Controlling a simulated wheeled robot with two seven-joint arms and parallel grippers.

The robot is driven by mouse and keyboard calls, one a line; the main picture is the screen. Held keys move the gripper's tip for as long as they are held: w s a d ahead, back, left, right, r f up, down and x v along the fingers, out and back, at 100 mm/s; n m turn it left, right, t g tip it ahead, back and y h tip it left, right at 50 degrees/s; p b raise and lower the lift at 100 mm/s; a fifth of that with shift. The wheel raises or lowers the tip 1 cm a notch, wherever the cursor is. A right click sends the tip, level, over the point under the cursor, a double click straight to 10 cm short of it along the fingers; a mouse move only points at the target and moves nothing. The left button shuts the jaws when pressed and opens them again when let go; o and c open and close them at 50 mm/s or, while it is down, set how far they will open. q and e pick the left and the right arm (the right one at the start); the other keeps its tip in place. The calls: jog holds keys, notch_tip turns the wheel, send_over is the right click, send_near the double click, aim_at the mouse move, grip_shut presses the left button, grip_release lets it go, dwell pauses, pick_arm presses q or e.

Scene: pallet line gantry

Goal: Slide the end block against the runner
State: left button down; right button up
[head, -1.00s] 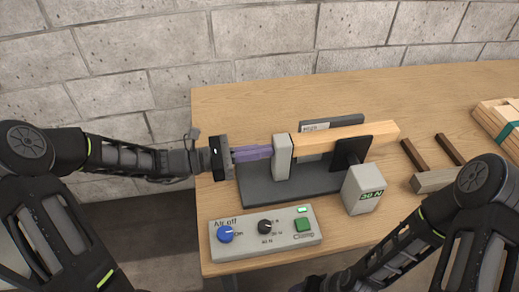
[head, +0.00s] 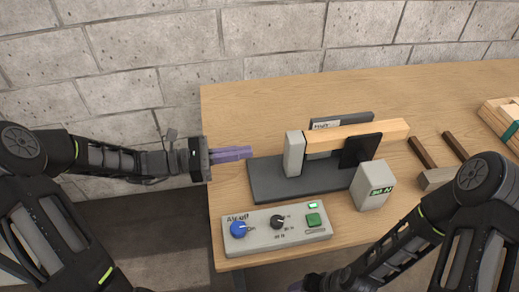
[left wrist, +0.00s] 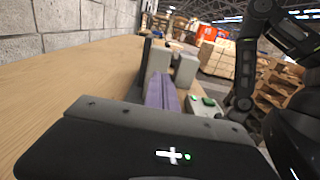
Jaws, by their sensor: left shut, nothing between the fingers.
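The end block (head: 294,153) is an upright grey block at the left end of a dark base (head: 270,183). The runner (head: 375,132) is a light wooden bar, level, running right from the block; its near end appears to touch the block. My left gripper (head: 251,153) has purple fingers, shut and empty, pointing at the block with a gap between. In the left wrist view the fingers (left wrist: 162,92) point at the grey end block (left wrist: 158,57), which hides the runner. My right gripper (head: 312,283) shows only partly at the bottom edge; its jaws are unclear.
A control panel (head: 277,230) with knobs and a green button lies in front. Dark wooden sticks (head: 422,152) and strapped timber (head: 503,118) lie right. A block wall stands behind.

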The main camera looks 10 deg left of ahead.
pick_arm(q)
jog(key=v, duration=0.5)
jog(key=shift+a, duration=0.15)
jog(key=shift+s, duration=0.1)
